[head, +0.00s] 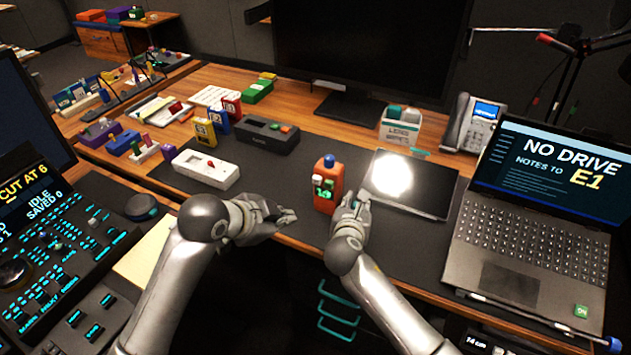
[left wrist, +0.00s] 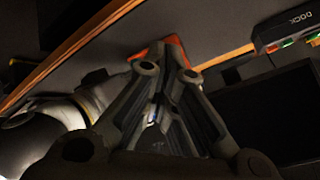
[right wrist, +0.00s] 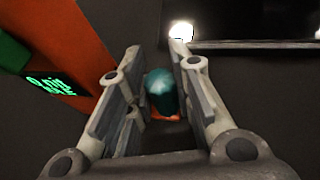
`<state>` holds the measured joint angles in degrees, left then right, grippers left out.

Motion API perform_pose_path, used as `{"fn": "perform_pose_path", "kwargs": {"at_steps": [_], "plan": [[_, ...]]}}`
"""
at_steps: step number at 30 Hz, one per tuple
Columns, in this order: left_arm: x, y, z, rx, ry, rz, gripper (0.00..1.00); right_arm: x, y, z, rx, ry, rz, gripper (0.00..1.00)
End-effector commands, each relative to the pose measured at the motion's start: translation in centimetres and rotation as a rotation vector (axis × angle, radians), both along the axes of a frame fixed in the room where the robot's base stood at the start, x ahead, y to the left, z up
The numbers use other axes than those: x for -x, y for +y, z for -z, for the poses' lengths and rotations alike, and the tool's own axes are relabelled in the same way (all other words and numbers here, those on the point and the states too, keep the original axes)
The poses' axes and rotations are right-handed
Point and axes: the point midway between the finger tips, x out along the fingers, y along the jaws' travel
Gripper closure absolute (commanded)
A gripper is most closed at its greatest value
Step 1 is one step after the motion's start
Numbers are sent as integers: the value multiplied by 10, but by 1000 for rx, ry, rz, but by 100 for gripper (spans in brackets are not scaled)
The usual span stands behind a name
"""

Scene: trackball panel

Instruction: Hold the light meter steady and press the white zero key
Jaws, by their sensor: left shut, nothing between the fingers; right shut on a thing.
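The light meter (head: 328,171) is an orange upright body with a dark bluish dome on top and a green-lit face, near the desk's front edge. Its face has small green and pale patches; I cannot make out the white zero key for certain. In the right wrist view the meter (right wrist: 85,55) is at the left, and a teal rounded part (right wrist: 160,85) lies between the fingers. My right gripper (head: 352,204) is shut on the meter from its right side. My left gripper (head: 290,215) is shut and empty, left of the meter; orange shows beyond its fingertips (left wrist: 150,118).
A dark tablet (head: 425,188) with a bright glare lies right of the meter, with an open laptop (head: 540,205) beyond it. A white box (head: 206,170) and a dark dock (head: 267,136) stand to the left and behind. Dark mat is bare around the meter.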

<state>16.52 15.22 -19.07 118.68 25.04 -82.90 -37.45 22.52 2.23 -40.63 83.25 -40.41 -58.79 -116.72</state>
Motion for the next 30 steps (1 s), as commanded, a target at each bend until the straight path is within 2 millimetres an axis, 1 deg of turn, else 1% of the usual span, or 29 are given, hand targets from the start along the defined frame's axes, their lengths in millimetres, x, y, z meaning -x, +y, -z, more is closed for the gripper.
{"fn": "perform_pose_path", "kwargs": {"at_steps": [7, 11, 24, 30], "plan": [[-2, 0, 1, 1, 1, -1, 100, 0, 0, 1, 0, 1, 0, 100], [-9, -4, 1, 1, 1, -1, 100, 0, 0, 1, 0, 1, 0, 100], [-62, -28, 0, 0, 0, -2, 100, 0, 0, 1, 0, 1, 0, 100], [-76, -35, 1, 0, 1, -2, 100, 0, 0, 1, 0, 1, 0, 100]]}}
